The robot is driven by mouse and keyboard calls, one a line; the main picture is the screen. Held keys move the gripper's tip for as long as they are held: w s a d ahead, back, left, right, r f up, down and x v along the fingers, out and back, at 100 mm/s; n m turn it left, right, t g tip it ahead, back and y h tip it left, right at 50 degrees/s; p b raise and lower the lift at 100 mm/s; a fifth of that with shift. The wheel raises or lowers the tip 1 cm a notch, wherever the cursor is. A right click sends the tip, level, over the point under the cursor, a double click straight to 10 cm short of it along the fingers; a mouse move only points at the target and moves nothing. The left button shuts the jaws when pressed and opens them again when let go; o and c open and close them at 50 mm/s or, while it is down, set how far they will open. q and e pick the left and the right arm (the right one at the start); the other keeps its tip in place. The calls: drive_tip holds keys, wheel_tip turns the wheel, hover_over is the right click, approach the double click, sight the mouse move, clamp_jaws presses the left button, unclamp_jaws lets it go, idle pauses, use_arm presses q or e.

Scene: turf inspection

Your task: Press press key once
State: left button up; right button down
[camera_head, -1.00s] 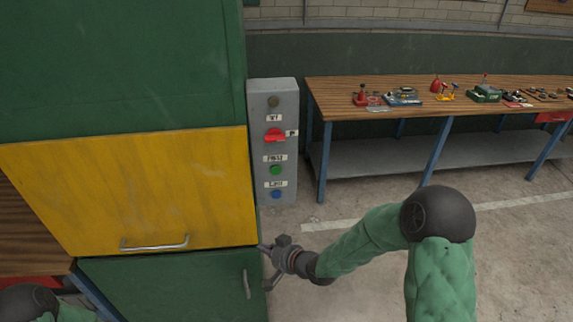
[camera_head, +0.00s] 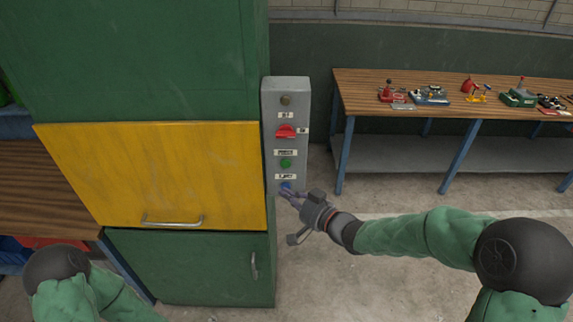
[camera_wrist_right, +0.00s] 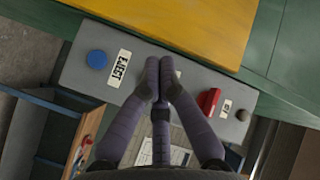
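A grey control box (camera_head: 293,103) is mounted at the right side of the green and yellow cabinet. Its green button (camera_head: 286,163) has a label above it that seems to read PRESS. Below is a blue button (camera_head: 286,186) with an EJECT label; in the right wrist view the blue button (camera_wrist_right: 97,59) is left of the fingers. My right gripper (camera_head: 284,192) is in front of the box's lower end, overlapping the blue button. In the wrist view its fingers (camera_wrist_right: 160,68) are together and empty, hiding the green button. I cannot tell whether they touch the box. My left gripper is out of view.
A red switch (camera_head: 286,131) and a dark round knob (camera_head: 286,100) are higher on the box. The yellow cabinet door (camera_head: 150,170) is close on the left. A workbench (camera_head: 350,91) with tools stands at the right. Open floor lies below the box.

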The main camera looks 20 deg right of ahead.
sight(286, 164)
drive_tip(key=shift+w+d+p, duration=0.1)
drive_tip(key=shift+w+d, duration=0.3)
drive_tip(key=shift+w, duration=1)
drive_tip(key=shift+w+d+p, duration=0.15)
drive_tip(key=shift+w+d, duration=0.3)
drive_tip(key=shift+w, duration=1)
drive_tip(key=shift+w+d+p, duration=0.1)
drive_tip(key=shift+w+d, duration=0.3)
drive_tip(key=shift+w, duration=1)
drive_tip(key=shift+w, duration=0.1)
drive_tip(key=shift+w+d, duration=0.1)
drive_tip(key=shift+w, duration=0.2)
